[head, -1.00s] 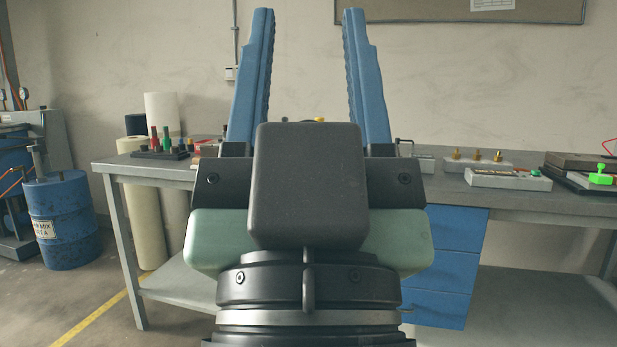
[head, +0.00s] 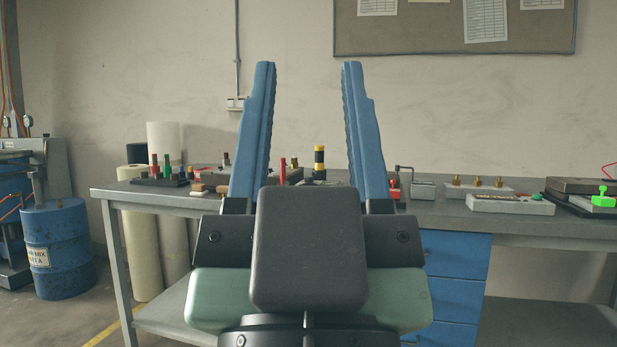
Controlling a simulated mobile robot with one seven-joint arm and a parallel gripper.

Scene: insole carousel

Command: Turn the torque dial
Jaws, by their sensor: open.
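My gripper (head: 308,66) is in the middle of the head view, its two blue fingers pointing up and spread wide apart. It is open with nothing between the fingers. I cannot make out for certain which thing is the torque dial. The gripper body hides the bench in front of these.
On the bench's left is a black rack with red and green handles (head: 160,178). On its right are a pale box with brass knobs (head: 478,187), a white box with a green button (head: 510,203) and a bright green handle (head: 602,196). A blue drum (head: 57,250) stands left.

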